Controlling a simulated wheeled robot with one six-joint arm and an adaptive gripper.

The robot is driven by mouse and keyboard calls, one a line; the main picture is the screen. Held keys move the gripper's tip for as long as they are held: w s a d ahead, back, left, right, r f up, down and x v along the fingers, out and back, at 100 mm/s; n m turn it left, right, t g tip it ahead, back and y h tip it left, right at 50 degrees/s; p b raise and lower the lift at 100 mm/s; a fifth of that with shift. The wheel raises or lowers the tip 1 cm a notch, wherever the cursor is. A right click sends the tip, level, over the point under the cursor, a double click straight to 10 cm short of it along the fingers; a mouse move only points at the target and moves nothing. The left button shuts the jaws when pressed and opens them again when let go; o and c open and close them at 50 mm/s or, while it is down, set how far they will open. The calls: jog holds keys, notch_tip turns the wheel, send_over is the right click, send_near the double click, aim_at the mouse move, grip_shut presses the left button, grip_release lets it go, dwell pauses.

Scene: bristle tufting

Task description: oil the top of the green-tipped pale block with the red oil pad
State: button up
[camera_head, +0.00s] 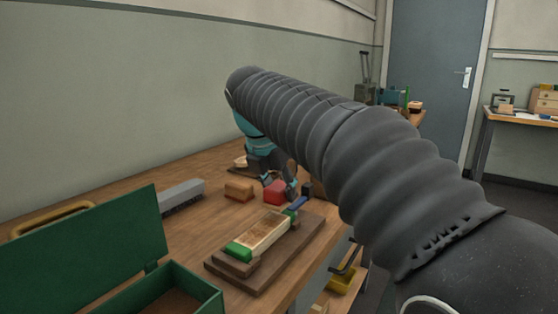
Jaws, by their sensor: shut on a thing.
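The pale block (266,233) lies lengthwise on a dark brown wooden board (291,257), and its near end is green (239,251). Its top shows a brownish inset area. The red oil pad (276,192) is beyond the block's far end, at my gripper (279,180). My gripper is dark with teal parts above it, points down, and is shut on the red pad. The fingertips are small and partly hidden, and I cannot tell whether the pad touches the bench. The pad is apart from the block.
A blue-and-dark clamp-like part (299,203) stands at the block's far end. A brown block (239,191) and a grey brush-like bar (181,195) lie to the left. An open green box (190,291) is at front left. My arm crosses the right side.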

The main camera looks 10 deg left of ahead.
jog(key=shift+w+d+r, duration=0.15)
jog(key=shift+d+r, duration=0.05)
jog(key=shift+r, duration=2.65)
